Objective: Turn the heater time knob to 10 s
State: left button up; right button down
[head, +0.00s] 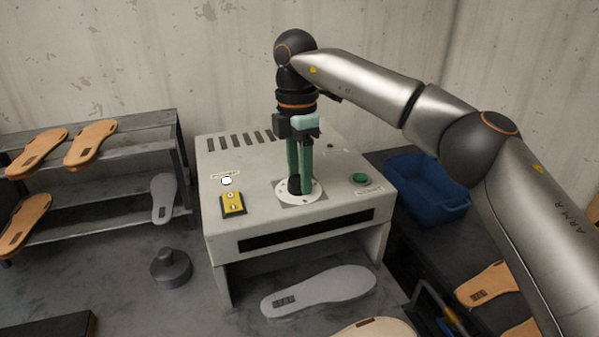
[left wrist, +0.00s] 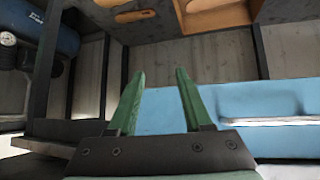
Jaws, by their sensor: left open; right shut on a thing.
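The heater (head: 225,246) is a pale grey box on the bench. On its top is a round white dial plate (head: 312,194) with a black time knob (head: 294,185) at its centre. My right gripper (head: 299,180) points straight down with green fingers shut on the knob. The fingers and hand hide much of the knob, and its setting cannot be read. My left gripper is out of the head view; in the left wrist view (left wrist: 156,100) its green fingers are apart with nothing between them.
On the heater are a yellow switch box (head: 233,203) and a green button (head: 360,179). A grey sole (head: 325,289) lies at its front. A dark weight (head: 171,267) stands left, near a rack (head: 110,187) of soles. A blue bin (head: 420,180) is at right.

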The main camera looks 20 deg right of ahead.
aim_at(298, 177)
jog(key=shift+c, duration=1.5)
grip_release()
jog(key=shift+r, duration=0.55)
notch_tip(298, 177, up, 12)
jog(key=p, duration=0.1)
jog(key=shift+w+f+p, duration=0.25)
jog(key=shift+w+p, duration=0.1)
jog(key=shift+w, duration=0.05)
jog(key=shift+s+f, duration=0.1)
